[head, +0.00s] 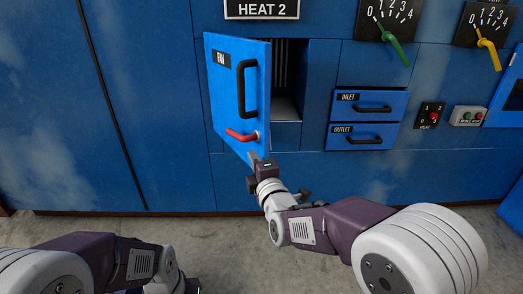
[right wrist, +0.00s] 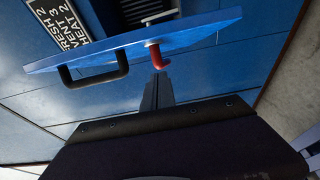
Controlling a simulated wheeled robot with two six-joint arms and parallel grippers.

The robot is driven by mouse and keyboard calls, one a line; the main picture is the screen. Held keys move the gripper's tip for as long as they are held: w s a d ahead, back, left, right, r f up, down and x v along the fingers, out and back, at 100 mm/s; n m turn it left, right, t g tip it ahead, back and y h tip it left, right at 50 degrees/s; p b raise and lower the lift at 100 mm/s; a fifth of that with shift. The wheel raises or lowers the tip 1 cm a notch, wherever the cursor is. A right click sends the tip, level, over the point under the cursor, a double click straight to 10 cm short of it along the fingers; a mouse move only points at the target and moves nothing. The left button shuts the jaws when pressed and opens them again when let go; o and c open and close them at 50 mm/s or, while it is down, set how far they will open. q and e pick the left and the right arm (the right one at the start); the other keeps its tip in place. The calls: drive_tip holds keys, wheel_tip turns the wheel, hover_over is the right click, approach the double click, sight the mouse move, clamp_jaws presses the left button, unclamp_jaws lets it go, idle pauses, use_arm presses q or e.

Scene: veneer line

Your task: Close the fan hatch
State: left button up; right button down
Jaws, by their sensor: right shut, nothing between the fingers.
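The blue fan hatch (head: 226,95), labelled FAN, stands ajar, swung out from its opening (head: 288,95), which shows at its right. It has a black handle (head: 242,90) and a red lever (head: 242,135) near its lower right corner. My right gripper (head: 254,157) is shut and empty, just below the hatch's lower edge near the red lever. In the right wrist view its fingers (right wrist: 157,95) point at the red lever (right wrist: 160,58); I cannot tell whether they touch. The hatch (right wrist: 200,32) also shows edge-on there. Only part of my left gripper shows at the bottom edge; its fingers are hidden.
Right of the opening are the INLET drawer (head: 369,104) and OUTLET drawer (head: 364,136). Farther right are a heat switch (head: 430,115) and a button box (head: 468,116). Green and yellow dial levers sit above. The concrete floor (head: 330,183) before the cabinet is clear.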

sight(257, 139)
drive_tip(key=w, duration=0.2)
drive_tip(key=w+d+b, duration=0.1)
drive_tip(key=w, duration=0.1)
drive_tip(key=w+d, duration=0.1)
drive_tip(key=w, duration=0.1)
drive_tip(key=shift+w+d+b, duration=0.1)
drive_tip(key=shift+d+b, duration=0.05)
drive_tip(key=shift+b, duration=0.15)
